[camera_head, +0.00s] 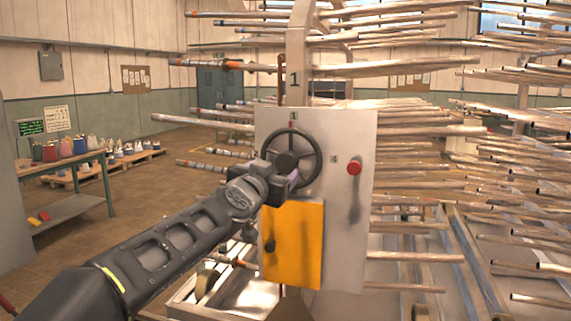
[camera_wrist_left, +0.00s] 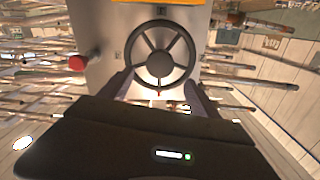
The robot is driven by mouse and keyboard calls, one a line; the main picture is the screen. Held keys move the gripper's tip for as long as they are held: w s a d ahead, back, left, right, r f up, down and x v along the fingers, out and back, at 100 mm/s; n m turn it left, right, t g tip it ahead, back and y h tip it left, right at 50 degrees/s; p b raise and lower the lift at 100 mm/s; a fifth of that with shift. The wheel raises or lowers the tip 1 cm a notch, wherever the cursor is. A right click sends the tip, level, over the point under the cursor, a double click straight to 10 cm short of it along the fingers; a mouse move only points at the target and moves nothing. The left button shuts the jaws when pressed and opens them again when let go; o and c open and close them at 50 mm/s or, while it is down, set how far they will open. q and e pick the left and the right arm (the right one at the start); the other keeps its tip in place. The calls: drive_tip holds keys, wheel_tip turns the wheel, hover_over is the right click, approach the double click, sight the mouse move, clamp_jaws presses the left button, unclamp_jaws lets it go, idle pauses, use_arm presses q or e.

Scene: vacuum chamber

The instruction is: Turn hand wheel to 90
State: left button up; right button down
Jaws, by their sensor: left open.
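A black hand wheel (camera_head: 314,150) with a round hub is mounted on the upper part of a pale metal panel (camera_head: 345,225). The left wrist view shows the wheel (camera_wrist_left: 190,47) too, face on. My left gripper (camera_head: 292,178) is at the wheel's lower edge in the head view, partly covering the rim. In the left wrist view the fingers of my left gripper (camera_wrist_left: 160,88) stand apart, one on each side of the wheel's lower rim. I cannot tell whether they touch it. My right gripper is in neither view.
A red button (camera_head: 354,168) sits on the panel right of the wheel. A yellow door (camera_head: 305,245) with a black knob (camera_head: 270,246) is below. Racks of long metal pipes (camera_head: 500,165) stand behind and to the right. A table (camera_head: 60,163) with containers is at the left.

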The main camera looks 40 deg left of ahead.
sight(285, 163)
use_arm(q)
drive_tip(key=p+x, duration=0.1)
drive_tip(key=x, duration=0.6)
drive_tip(key=shift+w+a, duration=0.1)
drive_tip(key=shift+w, duration=0.15)
drive_tip(key=shift+c, duration=0.4)
clamp_jaws()
idle(0.3)
